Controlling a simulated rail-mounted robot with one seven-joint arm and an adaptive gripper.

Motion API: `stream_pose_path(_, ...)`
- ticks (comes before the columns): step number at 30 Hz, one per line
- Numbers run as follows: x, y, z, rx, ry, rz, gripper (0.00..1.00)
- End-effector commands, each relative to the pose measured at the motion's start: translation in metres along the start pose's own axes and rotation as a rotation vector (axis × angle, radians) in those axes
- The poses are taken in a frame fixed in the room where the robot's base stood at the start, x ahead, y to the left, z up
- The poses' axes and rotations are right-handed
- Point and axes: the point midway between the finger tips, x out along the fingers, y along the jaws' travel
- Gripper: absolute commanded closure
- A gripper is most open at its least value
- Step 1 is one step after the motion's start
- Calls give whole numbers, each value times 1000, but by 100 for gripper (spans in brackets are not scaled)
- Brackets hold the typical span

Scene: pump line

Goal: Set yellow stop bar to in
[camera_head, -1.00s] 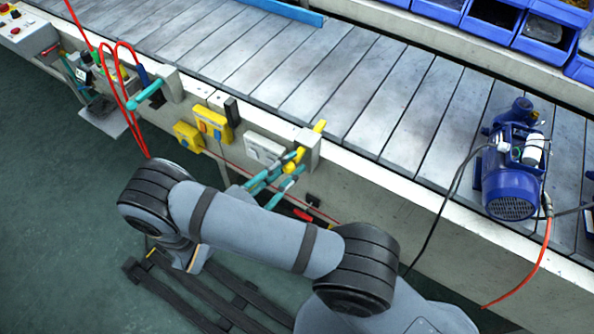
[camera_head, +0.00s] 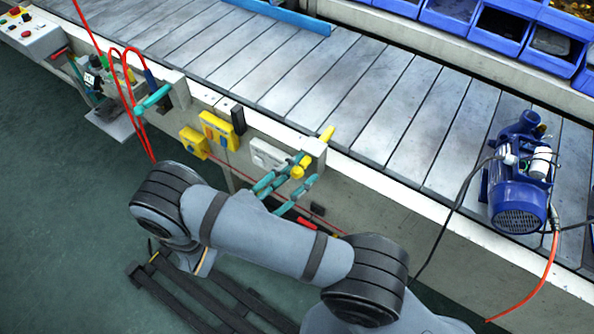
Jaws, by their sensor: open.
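The yellow stop bar (camera_head: 327,134) runs through a grey bracket (camera_head: 314,152) on the side of the conveyor. Its short yellow upper end shows at the belt edge. Its rounded yellow knob (camera_head: 298,172) shows on the near side, below and left of the bracket. My gripper (camera_head: 304,174) has teal fingers and is open. One finger shows above the knob and one below it, with the knob between them in the picture. I cannot tell whether either finger touches it. My forearm hides the area below.
A blue pump motor (camera_head: 519,190) with cables stands on the slatted conveyor (camera_head: 300,75) at right. Yellow boxes (camera_head: 216,130) and a white unit (camera_head: 268,155) are mounted left of the bracket. A teal handle (camera_head: 153,97) and red hoses hang further left. Blue bins line the back.

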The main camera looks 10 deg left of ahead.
Motion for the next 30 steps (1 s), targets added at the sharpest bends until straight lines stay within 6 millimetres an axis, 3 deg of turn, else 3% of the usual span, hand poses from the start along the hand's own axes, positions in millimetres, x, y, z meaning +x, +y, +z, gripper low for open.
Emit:
stream_pose_path(5, -15, 1, 0, 3, 0, 3, 58)
stream_pose_path(18, -101, 0, 0, 2, 1, 2, 58)
stream_pose_path(24, -118, 0, 0, 1, 0, -1, 58)
stream_pose_path(30, -120, 0, 0, 0, 0, -1, 58)
